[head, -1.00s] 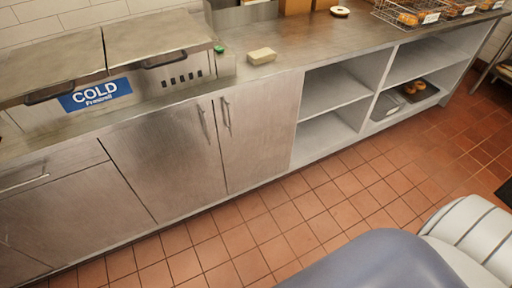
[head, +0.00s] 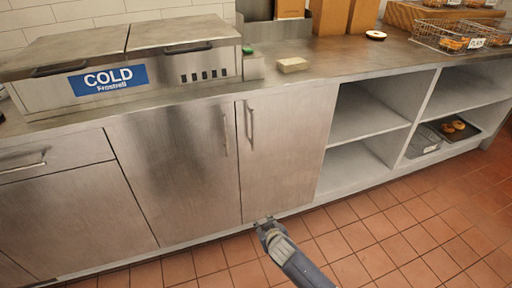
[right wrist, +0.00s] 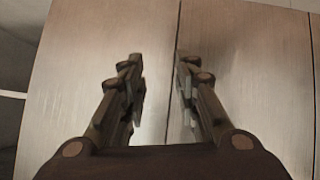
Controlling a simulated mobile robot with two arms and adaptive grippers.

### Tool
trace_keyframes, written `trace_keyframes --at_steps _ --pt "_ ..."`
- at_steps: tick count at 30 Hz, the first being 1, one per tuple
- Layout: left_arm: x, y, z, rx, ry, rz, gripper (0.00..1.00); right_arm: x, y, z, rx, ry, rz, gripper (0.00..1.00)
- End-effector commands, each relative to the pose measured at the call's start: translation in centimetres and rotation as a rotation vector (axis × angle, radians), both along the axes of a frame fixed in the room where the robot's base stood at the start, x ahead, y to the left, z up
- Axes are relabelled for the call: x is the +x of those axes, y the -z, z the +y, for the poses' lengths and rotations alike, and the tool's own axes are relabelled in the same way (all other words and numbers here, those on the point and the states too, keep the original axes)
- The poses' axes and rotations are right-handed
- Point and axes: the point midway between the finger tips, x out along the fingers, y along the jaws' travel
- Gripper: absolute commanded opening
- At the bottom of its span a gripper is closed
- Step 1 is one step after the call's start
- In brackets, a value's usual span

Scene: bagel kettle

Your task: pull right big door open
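The right big door (head: 290,145) is a shut steel panel left of the open shelves. Its vertical bar handle (head: 249,122) is near its upper left edge. My right gripper (head: 264,221) is low in front of this door's bottom left corner, well below the handle. In the right wrist view the gripper (right wrist: 160,75) is open and empty, its fingers apart near the seam between two panels. No handle shows between them. The left big door (head: 175,170) is shut, with its own handle (head: 226,134) beside the seam. My left gripper is out of view.
A cold unit (head: 130,65) and a small beige block (head: 293,65) sit on the steel counter. Open shelves (head: 365,115) stand to the right, with a tray of bagels (head: 455,130). The tiled floor (head: 390,235) in front is clear.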

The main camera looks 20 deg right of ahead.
Motion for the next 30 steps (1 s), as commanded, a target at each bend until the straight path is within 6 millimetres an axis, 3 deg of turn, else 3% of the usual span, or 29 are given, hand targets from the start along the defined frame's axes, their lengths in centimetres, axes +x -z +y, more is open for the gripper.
trace_keyframes --at_steps 1,6,12,15,18,23,30 --pt "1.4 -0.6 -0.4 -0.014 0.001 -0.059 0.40 2.7 -1.6 0.3 0.003 0.009 -0.079 0.29" --pt "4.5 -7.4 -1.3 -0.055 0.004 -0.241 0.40 8.2 -11.0 0.8 0.029 0.059 -0.316 0.29" --pt "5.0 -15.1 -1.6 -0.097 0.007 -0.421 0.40 10.0 -21.4 1.2 0.081 0.110 -0.563 0.29" --pt "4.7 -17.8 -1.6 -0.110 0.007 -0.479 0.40 9.8 -24.7 1.3 0.104 0.126 -0.641 0.29" --pt "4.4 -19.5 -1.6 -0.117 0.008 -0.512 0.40 9.5 -26.7 1.3 0.118 0.136 -0.685 0.29" --pt "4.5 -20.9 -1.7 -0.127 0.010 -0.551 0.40 10.0 -27.6 1.2 0.124 0.140 -0.703 0.29" --pt "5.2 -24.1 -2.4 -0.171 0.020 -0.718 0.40 13.7 -27.5 0.5 0.122 0.140 -0.702 0.29"
